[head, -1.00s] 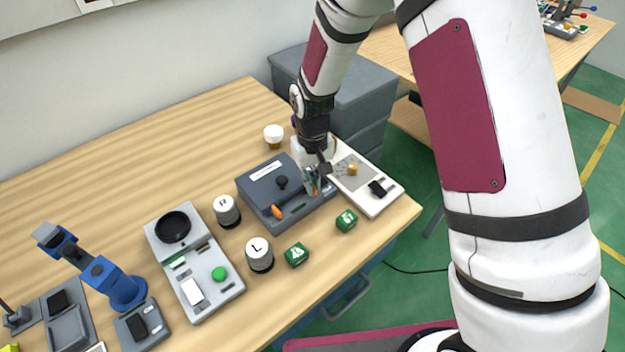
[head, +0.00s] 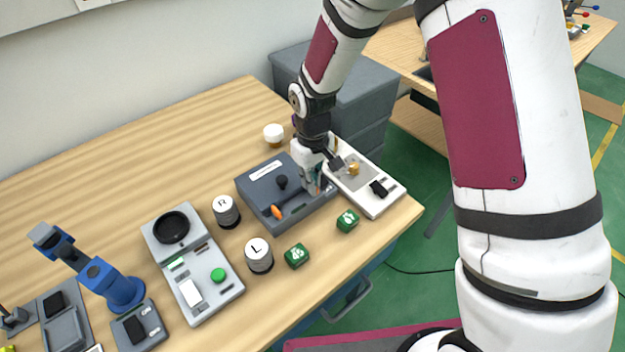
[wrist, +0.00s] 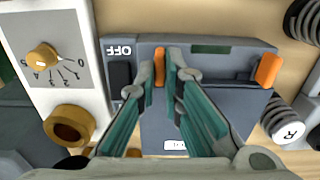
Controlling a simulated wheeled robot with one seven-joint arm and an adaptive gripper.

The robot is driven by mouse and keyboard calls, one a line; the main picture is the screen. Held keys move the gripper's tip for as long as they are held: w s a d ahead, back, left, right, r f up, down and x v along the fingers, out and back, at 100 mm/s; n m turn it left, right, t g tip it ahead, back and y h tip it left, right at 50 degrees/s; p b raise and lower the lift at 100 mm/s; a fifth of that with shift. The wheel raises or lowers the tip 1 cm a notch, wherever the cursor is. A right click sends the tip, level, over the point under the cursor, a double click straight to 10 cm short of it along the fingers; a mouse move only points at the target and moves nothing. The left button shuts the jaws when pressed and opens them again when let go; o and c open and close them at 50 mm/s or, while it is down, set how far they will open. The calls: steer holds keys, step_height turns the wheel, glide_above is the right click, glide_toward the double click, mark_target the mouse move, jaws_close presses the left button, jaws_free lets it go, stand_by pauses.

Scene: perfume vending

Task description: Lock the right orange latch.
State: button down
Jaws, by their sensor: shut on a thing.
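A dark grey box (head: 262,186) with a black knob stands near the table's right end. Its left orange latch (head: 277,212) shows clear in the head view and also at the right of the wrist view (wrist: 268,70). The right orange latch (wrist: 159,66) stands between my fingertips in the wrist view. In the head view my gripper (head: 315,186) mostly hides it. My gripper (wrist: 165,70) is shut on this latch, with its green-sided fingers on both sides, close to the box's front edge.
A white panel (head: 377,203) with a brass knob and black switch sits close on the right of the box. Green dice (head: 347,221) and (head: 297,256) lie in front. White-topped cylinders marked R (head: 226,211) and L (head: 259,255) stand left.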

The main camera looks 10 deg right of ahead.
steer(key=c, duration=2)
jaws_free()
steer(key=shift+r, duration=0.1)
step_height(320, 180, up, 12)
